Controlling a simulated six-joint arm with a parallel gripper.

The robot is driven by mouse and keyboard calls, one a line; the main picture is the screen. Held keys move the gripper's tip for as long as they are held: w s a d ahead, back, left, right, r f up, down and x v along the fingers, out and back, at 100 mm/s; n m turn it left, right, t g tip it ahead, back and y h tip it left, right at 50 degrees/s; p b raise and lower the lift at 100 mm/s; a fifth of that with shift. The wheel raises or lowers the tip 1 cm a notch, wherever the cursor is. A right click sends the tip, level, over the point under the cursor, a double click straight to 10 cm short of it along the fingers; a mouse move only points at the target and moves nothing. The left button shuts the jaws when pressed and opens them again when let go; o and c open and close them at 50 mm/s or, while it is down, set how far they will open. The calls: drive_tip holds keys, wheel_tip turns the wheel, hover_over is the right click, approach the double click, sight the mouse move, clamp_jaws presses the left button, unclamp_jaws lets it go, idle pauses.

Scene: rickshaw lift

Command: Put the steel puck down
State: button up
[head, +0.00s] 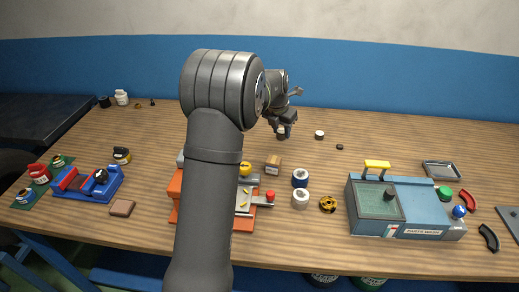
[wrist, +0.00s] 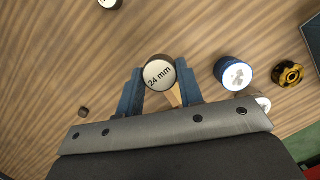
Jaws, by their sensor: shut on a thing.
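The steel puck, a short round piece with a dark rim and a white face reading "24 mm" (wrist: 159,72), sits between the blue fingertips of my gripper (wrist: 160,92) in the wrist view. My gripper is shut on it. In the head view my gripper (head: 284,127) is past the middle of the table, with the pale face of the puck (head: 281,131) just showing. I cannot tell how far it is above the wood. A tan shape shows behind the puck in the wrist view.
A similar white-topped piece (head: 319,134) and a small dark block (head: 340,147) lie to the right. A blue-grey machine (head: 430,210) is front right.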

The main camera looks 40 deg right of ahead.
drive_tip(key=s, duration=0.3)
hover_over(261, 152)
drive_tip(key=f, duration=0.4)
drive_tip(key=a+f, duration=0.1)
drive_tip(key=f, duration=0.2)
drive_tip(key=shift+f, duration=2)
drive_tip(key=shift+f, duration=0.15)
drive_tip(key=o, duration=1.1)
drive_tip(key=shift+c, duration=0.2)
drive_tip(key=v, duration=1.2)
